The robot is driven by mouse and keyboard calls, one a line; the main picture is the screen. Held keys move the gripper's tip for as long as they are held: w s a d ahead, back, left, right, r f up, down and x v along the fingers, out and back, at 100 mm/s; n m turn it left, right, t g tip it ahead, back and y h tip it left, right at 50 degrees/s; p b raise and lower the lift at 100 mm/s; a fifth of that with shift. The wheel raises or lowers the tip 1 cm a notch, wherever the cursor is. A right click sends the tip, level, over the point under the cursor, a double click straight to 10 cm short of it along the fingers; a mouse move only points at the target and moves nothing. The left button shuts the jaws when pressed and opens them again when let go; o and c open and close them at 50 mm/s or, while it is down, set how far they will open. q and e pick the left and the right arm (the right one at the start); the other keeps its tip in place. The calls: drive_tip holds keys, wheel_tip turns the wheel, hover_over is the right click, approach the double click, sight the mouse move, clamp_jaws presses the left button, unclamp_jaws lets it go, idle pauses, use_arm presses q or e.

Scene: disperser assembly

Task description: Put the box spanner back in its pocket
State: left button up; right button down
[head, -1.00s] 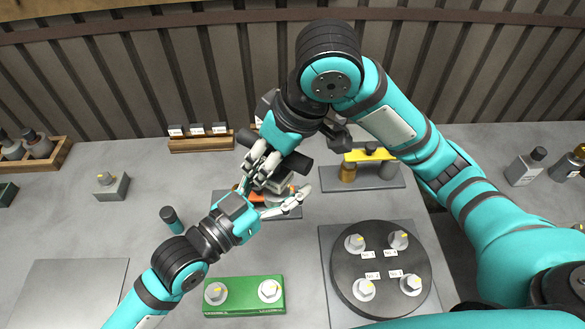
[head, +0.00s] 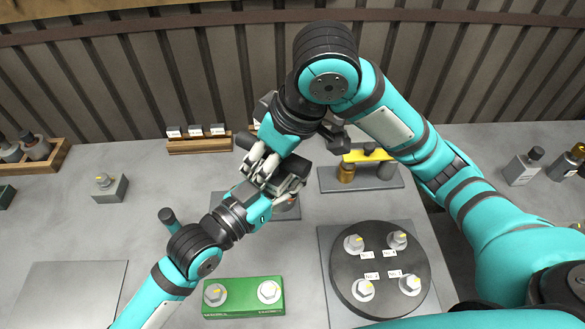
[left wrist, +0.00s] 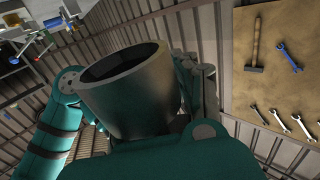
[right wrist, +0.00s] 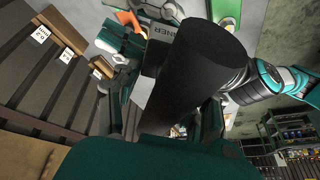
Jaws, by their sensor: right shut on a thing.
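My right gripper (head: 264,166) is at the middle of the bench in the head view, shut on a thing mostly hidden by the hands. In the right wrist view, a thick dark cylinder (right wrist: 195,75), seemingly the box spanner, fills the middle, in front of a grey block (right wrist: 165,12) with lettering ending in "NNER". My left gripper (head: 280,192) is close against the right one, and its fingers are hidden by dark parts. The left wrist view shows a dark open-ended tube (left wrist: 125,85) close up; I cannot tell what holds it. The pocket is not clearly visible.
A round dark plate (head: 380,270) with several bolts stands at the front right. A green block (head: 243,297) with two bolts is at the front. A stand with a yellow bar (head: 368,155) is close to my right arm.

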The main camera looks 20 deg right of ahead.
use_arm(q)
drive_tip(key=shift+s+d+r, duration=0.15)
drive_tip(key=shift+s, duration=0.1)
clamp_jaws()
drive_tip(key=shift+s, duration=0.1)
drive_tip(key=shift+d, duration=0.1)
drive_tip(key=o, duration=1.1)
unclamp_jaws()
drive_tip(key=shift+w, duration=0.2)
